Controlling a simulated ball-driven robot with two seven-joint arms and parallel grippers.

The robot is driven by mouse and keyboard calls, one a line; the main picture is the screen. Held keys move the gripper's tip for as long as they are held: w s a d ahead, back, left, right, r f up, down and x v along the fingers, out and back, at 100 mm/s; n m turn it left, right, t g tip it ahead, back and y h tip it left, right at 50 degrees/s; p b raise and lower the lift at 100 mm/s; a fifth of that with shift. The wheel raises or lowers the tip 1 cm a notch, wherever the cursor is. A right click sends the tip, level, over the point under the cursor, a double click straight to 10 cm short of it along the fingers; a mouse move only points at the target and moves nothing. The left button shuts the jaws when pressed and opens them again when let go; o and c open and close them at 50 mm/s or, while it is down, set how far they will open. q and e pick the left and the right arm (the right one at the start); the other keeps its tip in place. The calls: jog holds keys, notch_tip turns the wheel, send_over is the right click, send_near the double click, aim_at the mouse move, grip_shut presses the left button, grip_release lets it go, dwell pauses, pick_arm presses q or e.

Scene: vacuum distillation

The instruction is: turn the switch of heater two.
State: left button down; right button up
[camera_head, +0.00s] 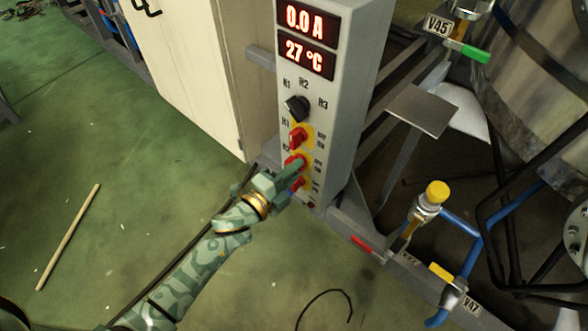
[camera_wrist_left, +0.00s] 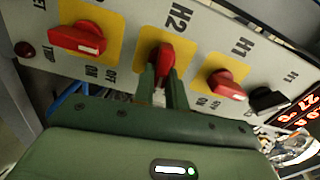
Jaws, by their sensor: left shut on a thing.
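The heater two switch is a red knob (camera_wrist_left: 165,55) on a yellow plate, under the label H2 in the left wrist view. My left gripper (camera_wrist_left: 163,80) has its two green fingers around this knob and is shut on it. The knob's handle points along the fingers, at a different angle from the red switches on both sides. In the head view my left gripper (camera_head: 292,170) is at the front of the grey control panel (camera_head: 352,60) and hides much of the H2 switch. My right gripper is not in view.
The H1 switch (camera_wrist_left: 226,85) and another red switch (camera_wrist_left: 78,40) sit close on either side. A black selector knob (camera_head: 297,108) is higher up. The displays (camera_head: 306,38) read 0.0 A and 27 °C. A pale cabinet (camera_head: 190,70) stands left; pipes and valves (camera_head: 430,200) stand right.

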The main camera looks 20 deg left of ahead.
pick_arm(q)
jog(key=shift+s+f+m, duration=0.1)
jog(key=shift+f+m, duration=0.1)
jog(key=shift+m, duration=0.6)
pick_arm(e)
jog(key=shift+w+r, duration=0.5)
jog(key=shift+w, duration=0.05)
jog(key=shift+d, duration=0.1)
pick_arm(q)
jog(key=c, duration=1.4)
grip_release()
jog(key=shift+c, duration=0.2)
jog(key=shift+r, duration=0.1)
